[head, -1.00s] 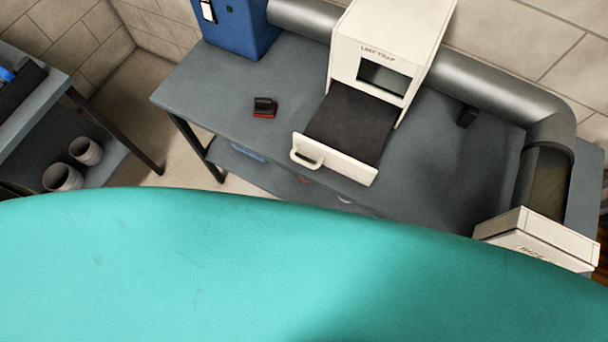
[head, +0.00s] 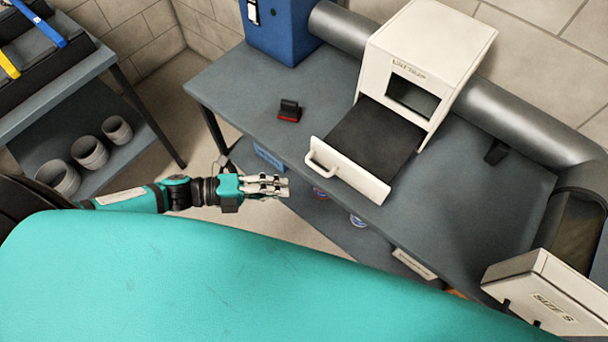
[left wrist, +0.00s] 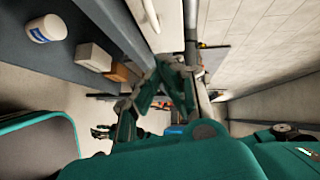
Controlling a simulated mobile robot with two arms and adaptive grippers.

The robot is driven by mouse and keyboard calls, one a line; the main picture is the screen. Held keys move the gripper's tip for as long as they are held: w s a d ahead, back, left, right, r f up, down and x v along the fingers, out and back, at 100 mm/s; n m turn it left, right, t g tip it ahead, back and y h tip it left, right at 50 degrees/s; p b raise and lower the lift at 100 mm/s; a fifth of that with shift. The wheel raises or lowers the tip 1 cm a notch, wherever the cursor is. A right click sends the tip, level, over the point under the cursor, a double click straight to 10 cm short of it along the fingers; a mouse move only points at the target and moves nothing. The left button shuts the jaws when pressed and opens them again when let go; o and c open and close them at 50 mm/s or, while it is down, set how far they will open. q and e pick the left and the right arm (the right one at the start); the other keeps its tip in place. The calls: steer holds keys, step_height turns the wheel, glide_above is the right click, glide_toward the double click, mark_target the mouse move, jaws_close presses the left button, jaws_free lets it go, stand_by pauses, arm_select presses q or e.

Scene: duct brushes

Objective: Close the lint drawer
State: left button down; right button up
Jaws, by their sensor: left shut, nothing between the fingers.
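The lint trap (head: 432,50) is a white box on the grey workbench in the head view. Its lint drawer (head: 347,172) is pulled out towards me, with a white front, a loop handle (head: 320,161) on its left part and a dark inside. My left gripper (head: 287,187) is shut and empty, to the left of the drawer front and apart from it. In the left wrist view the gripper fingers (left wrist: 172,72) show in the middle, with a white panel and handle above them. My right gripper is not in view.
A small black and red block (head: 289,111) lies on the workbench (head: 235,90) left of the drawer. A blue box (head: 280,30) and a thick grey duct (head: 520,118) stand behind. A white box (head: 545,290) is at the lower right. A shelf with grey cups (head: 88,152) stands left.

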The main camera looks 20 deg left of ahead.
mark_target(349, 128)
arm_select(q)
steer(key=w+d+f+p, duration=0.1)
steer(key=w+d, duration=0.3)
steer(key=w, duration=0.1)
steer(key=shift+w+d+f, duration=0.15)
steer(key=shift+d+f, duration=0.1)
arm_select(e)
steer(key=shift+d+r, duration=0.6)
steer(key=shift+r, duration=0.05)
